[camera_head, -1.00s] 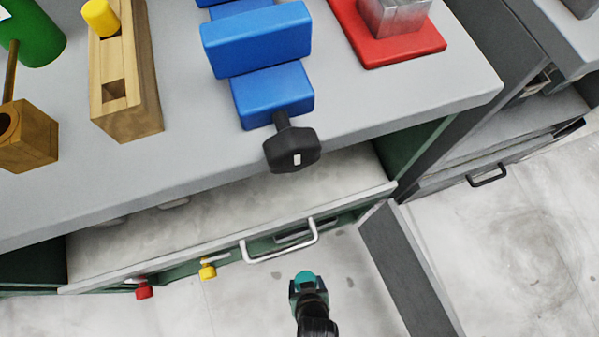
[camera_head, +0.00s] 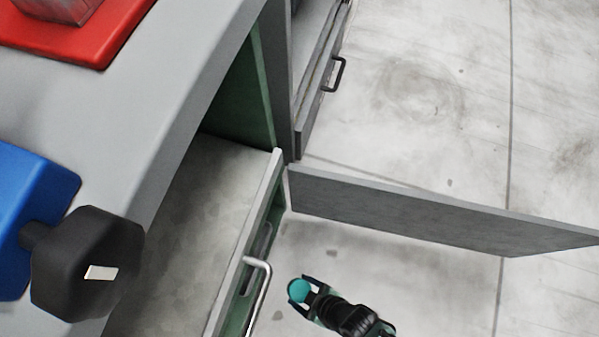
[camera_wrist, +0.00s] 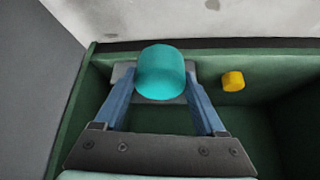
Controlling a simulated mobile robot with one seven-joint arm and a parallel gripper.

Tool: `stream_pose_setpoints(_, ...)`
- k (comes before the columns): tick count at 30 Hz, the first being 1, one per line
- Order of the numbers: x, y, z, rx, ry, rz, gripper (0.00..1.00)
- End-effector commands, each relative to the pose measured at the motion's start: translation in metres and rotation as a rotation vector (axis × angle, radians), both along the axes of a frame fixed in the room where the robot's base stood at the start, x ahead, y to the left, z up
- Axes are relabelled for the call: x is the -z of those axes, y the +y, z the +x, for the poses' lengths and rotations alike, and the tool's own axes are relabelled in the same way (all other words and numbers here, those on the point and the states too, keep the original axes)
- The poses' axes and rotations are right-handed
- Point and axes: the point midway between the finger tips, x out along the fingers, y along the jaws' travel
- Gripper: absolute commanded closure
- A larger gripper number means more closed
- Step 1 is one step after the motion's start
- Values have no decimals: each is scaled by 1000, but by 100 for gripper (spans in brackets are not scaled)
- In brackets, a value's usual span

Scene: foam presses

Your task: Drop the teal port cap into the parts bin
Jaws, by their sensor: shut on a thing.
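The teal port cap (camera_wrist: 160,72) is a short round piece held between the two fingertips of my gripper (camera_wrist: 158,88) in the wrist view. In the head view the teal cap (camera_head: 299,290) shows at the tip of my gripper (camera_head: 302,292), in front of the pulled-out drawer (camera_head: 172,240) and beside its handle. The cap is held above the floor there. In the wrist view a green compartment (camera_wrist: 255,125) lies behind my fingers. I cannot clearly make out a parts bin in either view.
A grey open door panel (camera_head: 400,208) stands behind my gripper, and a drawer handle (camera_head: 258,290) juts out to its left. A black knob (camera_head: 88,265) overhangs the bench edge. A yellow knob (camera_wrist: 232,81) shows inside the green compartment. Floor at the right is clear.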

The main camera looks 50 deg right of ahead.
Motion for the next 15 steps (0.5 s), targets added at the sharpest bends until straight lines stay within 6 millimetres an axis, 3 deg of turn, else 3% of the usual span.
stream_pose_setpoints(1, 11, 1, 5, -6, -34, 4, 82)
stream_pose_setpoints(5, 16, 3, 19, -4, -121, 15, 82)
stream_pose_setpoints(15, 10, 11, 103, 7, -129, 16, 82)
